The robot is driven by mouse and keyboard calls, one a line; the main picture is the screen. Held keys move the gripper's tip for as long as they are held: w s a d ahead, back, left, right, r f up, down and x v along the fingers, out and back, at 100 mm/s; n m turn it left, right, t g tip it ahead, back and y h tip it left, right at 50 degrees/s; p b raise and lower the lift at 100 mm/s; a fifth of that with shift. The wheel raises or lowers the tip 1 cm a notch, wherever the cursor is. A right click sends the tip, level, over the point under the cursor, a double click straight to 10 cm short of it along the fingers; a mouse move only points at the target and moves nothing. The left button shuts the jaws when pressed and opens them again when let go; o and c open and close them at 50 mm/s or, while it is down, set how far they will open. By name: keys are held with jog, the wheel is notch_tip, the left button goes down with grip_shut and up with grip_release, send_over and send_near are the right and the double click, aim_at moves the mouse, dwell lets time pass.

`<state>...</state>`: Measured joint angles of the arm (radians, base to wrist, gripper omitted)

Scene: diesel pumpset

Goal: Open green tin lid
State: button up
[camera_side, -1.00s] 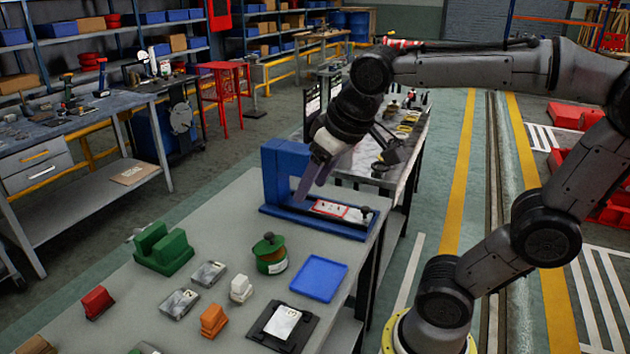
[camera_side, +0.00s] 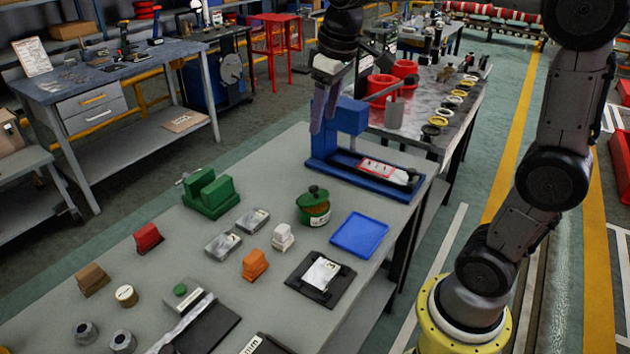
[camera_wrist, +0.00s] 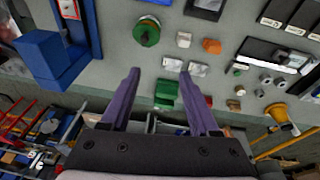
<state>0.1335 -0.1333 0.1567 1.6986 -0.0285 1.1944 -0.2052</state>
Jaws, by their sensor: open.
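The green tin (camera_side: 314,206) stands upright on the grey workbench, with its green lid on top and a dark knob in the lid's middle. In the wrist view the tin (camera_wrist: 147,31) shows from above, with the lid seated on it. My gripper (camera_side: 322,118) is open and empty, raised above the bench beside the blue press-like stand, behind the tin in the side view. In the wrist view the two purple fingers of my gripper (camera_wrist: 161,90) are spread well apart, and the tin lies beyond their tips, clear of them.
A blue stand (camera_side: 347,118) on a blue base is close to my gripper. A blue tray (camera_side: 360,234) lies right of the tin.

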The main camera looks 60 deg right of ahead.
jog(key=w+d+f+g, duration=0.1)
jog(key=w+d+f, duration=0.2)
jog(key=w+f, duration=0.15)
jog(key=m+g, duration=0.1)
jog(key=g, duration=0.1)
send_over(313, 187)
notch_tip(313, 187, down, 5)
jog(key=shift+y, duration=0.3)
notch_tip(313, 187, down, 13)
jog(key=shift+s+r, duration=0.1)
jog(key=shift+c, duration=0.2)
grip_shut()
jog(key=shift+r, duration=0.1)
dwell(0.7)
